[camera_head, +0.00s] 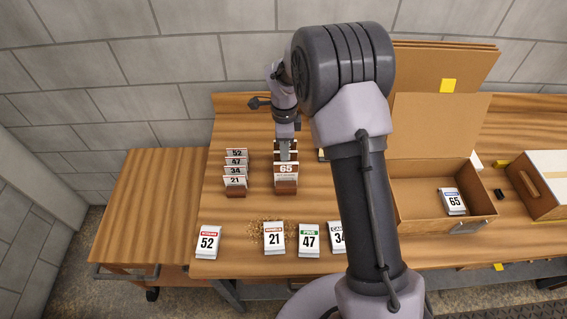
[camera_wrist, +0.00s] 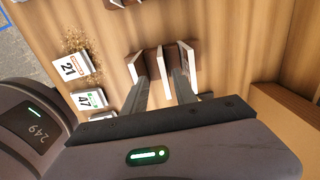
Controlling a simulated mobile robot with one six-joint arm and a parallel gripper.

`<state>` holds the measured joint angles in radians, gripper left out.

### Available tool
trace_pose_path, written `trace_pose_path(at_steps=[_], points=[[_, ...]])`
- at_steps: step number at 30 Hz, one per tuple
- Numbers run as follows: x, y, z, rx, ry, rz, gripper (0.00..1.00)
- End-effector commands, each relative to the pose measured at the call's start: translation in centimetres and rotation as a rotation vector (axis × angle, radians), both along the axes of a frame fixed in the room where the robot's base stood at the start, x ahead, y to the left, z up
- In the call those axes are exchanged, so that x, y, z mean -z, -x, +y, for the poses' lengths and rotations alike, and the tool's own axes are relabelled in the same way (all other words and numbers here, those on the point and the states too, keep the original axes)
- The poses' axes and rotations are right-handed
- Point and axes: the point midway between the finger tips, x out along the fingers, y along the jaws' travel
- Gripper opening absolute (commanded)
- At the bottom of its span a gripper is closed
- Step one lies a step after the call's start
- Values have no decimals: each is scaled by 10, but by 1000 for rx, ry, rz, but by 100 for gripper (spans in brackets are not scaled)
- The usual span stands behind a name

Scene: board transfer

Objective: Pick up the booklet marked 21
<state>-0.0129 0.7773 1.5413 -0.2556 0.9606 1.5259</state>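A white booklet marked 21 (camera_head: 274,238) with an orange header lies at the front of the table, beside scattered tan crumbs. It also shows in the wrist view (camera_wrist: 70,67). A small upright card marked 21 (camera_head: 235,181) stands at the front of the left rack. My gripper (camera_head: 285,150) is over the middle rack, well behind the booklet. In the wrist view my gripper (camera_wrist: 164,82) has its fingers apart, among the upright boards of that rack. A thin board (camera_wrist: 167,66) shows between the fingers; contact cannot be told.
Booklets marked 52 (camera_head: 208,242), 47 (camera_head: 309,240) and 34 (camera_head: 338,237) lie in the front row; my arm partly hides 34. The middle rack's front card reads 65 (camera_head: 286,171). An open cardboard box (camera_head: 417,209) holds booklet 65 (camera_head: 453,201). A side table is at left.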

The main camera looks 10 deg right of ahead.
Motion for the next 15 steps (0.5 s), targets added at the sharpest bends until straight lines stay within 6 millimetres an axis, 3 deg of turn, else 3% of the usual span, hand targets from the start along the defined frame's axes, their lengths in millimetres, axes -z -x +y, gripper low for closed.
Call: trace_pose_path(at_steps=[7,12,15], points=[[27,-2,-3,1,0,2,34],[61,-6,-7,0,0,2,34],[67,-6,-7,1,0,0,34]])
